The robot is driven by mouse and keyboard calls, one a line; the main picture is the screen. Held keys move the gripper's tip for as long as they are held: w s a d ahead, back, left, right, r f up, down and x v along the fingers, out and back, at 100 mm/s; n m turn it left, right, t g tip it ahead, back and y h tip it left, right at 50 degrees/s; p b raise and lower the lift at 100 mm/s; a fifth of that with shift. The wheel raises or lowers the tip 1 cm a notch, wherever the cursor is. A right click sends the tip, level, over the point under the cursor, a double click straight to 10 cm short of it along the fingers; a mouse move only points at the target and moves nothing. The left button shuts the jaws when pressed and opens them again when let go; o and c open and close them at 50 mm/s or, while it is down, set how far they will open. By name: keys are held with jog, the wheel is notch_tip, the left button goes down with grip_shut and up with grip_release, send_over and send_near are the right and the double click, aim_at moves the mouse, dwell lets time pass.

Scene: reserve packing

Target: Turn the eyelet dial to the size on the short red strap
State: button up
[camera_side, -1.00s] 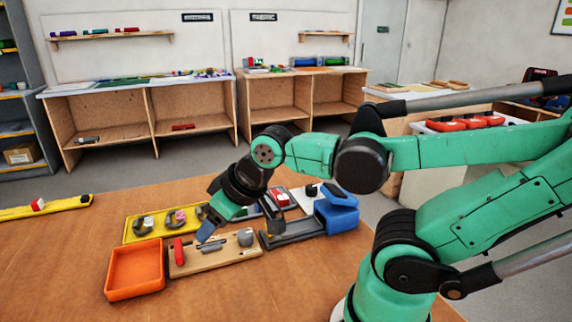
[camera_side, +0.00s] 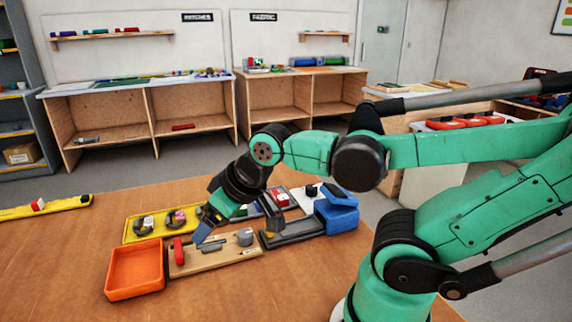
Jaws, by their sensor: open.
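A light wooden board (camera_side: 218,260) lies on the brown table in front of my gripper. On it are an upright red piece (camera_side: 178,251), a flat grey piece (camera_side: 212,248) and a round grey knob (camera_side: 245,237) at the right, perhaps the eyelet dial; no size marks can be read. My gripper (camera_side: 199,237) points down over the left half of the board, left of the knob, and is open with nothing seen between its fingers. A yellow tray (camera_side: 131,237) behind the board holds dark coiled pieces, one with a pink part. I cannot tell which is the short red strap.
An empty orange tray (camera_side: 135,291) stands left of the board. A dark grey base with a blue press-like device (camera_side: 337,212) stands at the right. A yellow strip (camera_side: 65,206) with a red-and-white block lies far left. The front table is clear.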

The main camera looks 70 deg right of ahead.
jog(key=w+d+r+m+g+h, duration=0.1)
jog(key=w+d+m+g, duration=0.25)
jog(key=d, duration=0.55)
jog(key=m+g+y, duration=0.1)
jog(key=m+g, duration=0.3)
jog(key=m, duration=0.1)
send_over(282, 196)
jog(key=shift+t, duration=0.25)
notch_tip(282, 196, down, 8)
jog(key=shift+f, duration=2.9)
grip_shut()
jog(key=shift+r, duration=0.1)
